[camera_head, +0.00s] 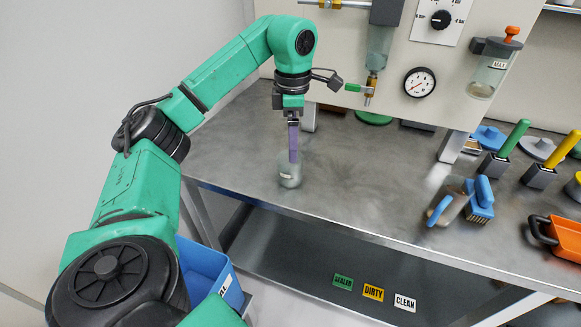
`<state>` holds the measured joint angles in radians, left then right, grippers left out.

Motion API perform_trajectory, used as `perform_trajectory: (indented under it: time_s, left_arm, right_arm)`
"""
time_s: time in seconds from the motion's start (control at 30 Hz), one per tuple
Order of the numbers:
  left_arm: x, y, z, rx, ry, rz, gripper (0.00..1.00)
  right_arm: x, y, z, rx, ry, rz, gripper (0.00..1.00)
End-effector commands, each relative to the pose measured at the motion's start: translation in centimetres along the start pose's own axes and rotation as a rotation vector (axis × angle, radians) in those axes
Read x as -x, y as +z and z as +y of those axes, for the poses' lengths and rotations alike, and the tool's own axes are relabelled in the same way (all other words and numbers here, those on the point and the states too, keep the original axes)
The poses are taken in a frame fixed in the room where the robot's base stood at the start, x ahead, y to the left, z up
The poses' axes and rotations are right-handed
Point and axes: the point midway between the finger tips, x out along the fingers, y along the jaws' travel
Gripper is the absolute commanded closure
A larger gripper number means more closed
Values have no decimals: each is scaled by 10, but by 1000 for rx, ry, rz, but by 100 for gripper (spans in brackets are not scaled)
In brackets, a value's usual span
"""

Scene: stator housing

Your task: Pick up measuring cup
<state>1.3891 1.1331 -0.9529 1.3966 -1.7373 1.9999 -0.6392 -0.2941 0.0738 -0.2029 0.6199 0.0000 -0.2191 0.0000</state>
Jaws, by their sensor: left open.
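The measuring cup appears to be the clear, greyish vessel (290,172) with a small white label, standing upright on the metal bench near its left front edge. My left gripper (294,157) points straight down over it. Its long purplish fingers are seen nearly edge-on and reach down to the cup's upper part. It is open. Whether the fingers are inside, around or just behind the cup's wall cannot be told. My right gripper is not in view.
A panel with a gauge (419,82) and a dial stands behind the bench. Brushes (480,198), green- and yellow-handled tools and an orange tray (562,237) are to the right. The bench middle is clear. A blue bin (212,268) is below left.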

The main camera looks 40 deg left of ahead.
Motion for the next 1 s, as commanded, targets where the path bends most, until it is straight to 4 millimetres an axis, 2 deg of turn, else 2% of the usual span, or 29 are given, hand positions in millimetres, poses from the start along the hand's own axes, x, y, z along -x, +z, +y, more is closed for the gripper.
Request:
perform_trajectory:
  time_s: [0.03, 0.07, 0.17, 0.27, 0.4, 0.5, 0.73, 0.93, 1.0]
  left_arm:
    - [-15, -2, 0, 1, -3, 7, 0]
    - [-22, -2, 0, 1, -2, 6, 0]
    - [-37, -1, 0, 1, -2, 5, 0]
    - [-48, -1, 0, 1, -2, 3, 0]
    - [-75, -3, 0, 0, -3, 5, 0]
    - [-90, -2, 0, 1, -2, 3, 0]
    - [-94, -2, 1, 1, 0, 0, 0]
    - [-94, -2, 1, 0, 0, 0, 76]
    - [-94, -2, 1, 0, 0, 0, 77]
  right_arm:
    - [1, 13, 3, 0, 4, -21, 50]
    - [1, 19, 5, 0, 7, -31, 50]
    - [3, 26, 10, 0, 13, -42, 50]
    - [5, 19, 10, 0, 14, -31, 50]
    - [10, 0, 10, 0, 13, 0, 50]
    - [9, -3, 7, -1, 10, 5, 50]
    - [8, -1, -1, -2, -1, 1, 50]
    - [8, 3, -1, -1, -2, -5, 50]
    - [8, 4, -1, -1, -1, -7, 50]
